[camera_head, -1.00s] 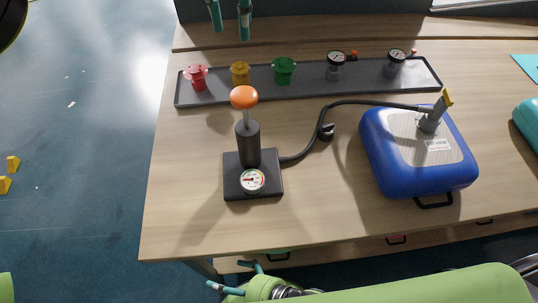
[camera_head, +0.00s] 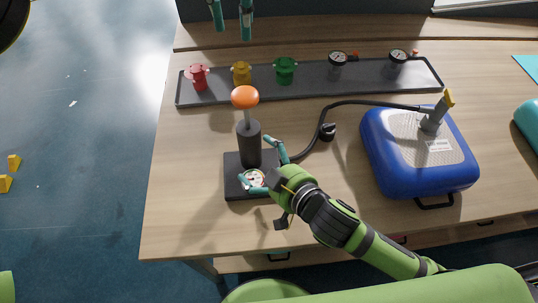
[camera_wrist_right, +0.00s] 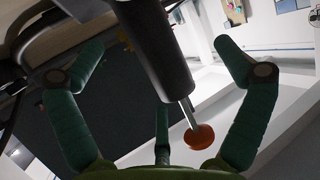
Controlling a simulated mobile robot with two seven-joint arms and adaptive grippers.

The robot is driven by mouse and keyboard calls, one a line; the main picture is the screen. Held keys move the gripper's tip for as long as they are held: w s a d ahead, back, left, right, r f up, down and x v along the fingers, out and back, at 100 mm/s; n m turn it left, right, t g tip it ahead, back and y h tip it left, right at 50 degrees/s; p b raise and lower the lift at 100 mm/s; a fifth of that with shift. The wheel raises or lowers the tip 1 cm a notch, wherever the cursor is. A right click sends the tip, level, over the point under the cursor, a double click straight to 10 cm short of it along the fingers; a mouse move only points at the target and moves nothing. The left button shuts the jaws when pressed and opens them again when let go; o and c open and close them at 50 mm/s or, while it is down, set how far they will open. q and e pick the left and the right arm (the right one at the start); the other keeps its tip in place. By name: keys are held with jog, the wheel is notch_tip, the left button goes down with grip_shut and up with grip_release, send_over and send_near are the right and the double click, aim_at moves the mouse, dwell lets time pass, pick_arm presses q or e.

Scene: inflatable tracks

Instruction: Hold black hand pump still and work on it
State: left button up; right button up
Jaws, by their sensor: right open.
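The black hand pump (camera_head: 249,143) stands upright on its square black base (camera_head: 237,188), with an orange knob (camera_head: 244,97) raised on a silver rod. A round gauge (camera_head: 254,178) on the base is partly covered by a finger. My right gripper (camera_head: 262,165) is open low at the pump's front right side, its fingers spread over the base. In the right wrist view the pump barrel (camera_wrist_right: 155,48) and orange knob (camera_wrist_right: 199,137) show between the spread fingers; contact is not clear. My left gripper (camera_head: 231,20) is open and empty at the top edge, away from the pump.
A black hose (camera_head: 348,102) runs from the pump to a grey valve on the blue inflatable cushion (camera_head: 380,153) at right. A dark tray (camera_head: 213,94) behind holds red, yellow and green fittings and two gauges. The wooden table (camera_head: 190,215) is clear at front left.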

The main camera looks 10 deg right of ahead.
aim_at(259, 149)
jog(key=shift+w+d+r+m+t, duration=0.2)
jog(key=shift+w+d+m+t, duration=0.1)
jog(key=shift+w+d+m, duration=0.4)
jog(key=shift+h, duration=0.3)
jog(key=x, duration=0.7)
jog(key=shift+s+a, duration=0.1)
jog(key=c, duration=1.7)
